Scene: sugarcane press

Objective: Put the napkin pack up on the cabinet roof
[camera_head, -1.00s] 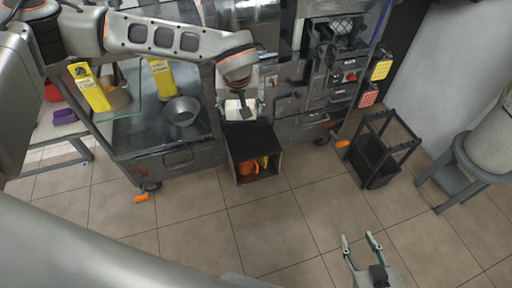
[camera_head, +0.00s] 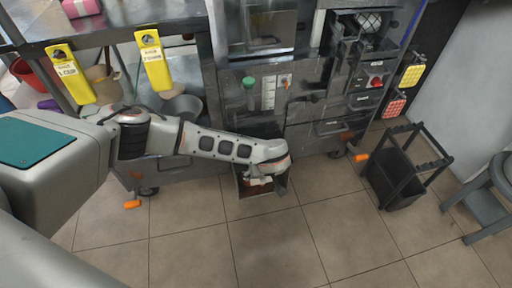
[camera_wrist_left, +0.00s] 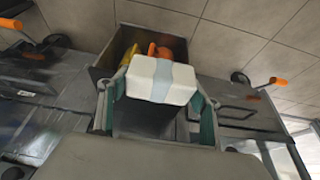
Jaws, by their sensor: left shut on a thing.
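The napkin pack, a white block with a pale blue band, shows in the left wrist view (camera_wrist_left: 160,80). My left gripper (camera_wrist_left: 161,88) is shut on it, with a finger at each side. In the head view the gripper (camera_head: 262,176) and pack (camera_head: 260,182) are at the front of the dark steel press cabinet (camera_head: 262,128), over the small open box (camera_head: 276,186) below it. The arm hides part of both. The cabinet's top is only partly in view, and I cannot tell the pack's exact height. My right gripper is out of view.
In the wrist view, orange and yellow items (camera_wrist_left: 155,50) lie in the open box. A steel shelf (camera_head: 120,36) with yellow signs (camera_head: 153,60) stands left. A black rack (camera_head: 402,165) and grey stool (camera_head: 480,205) stand right. The tiled floor (camera_head: 270,250) in front is clear.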

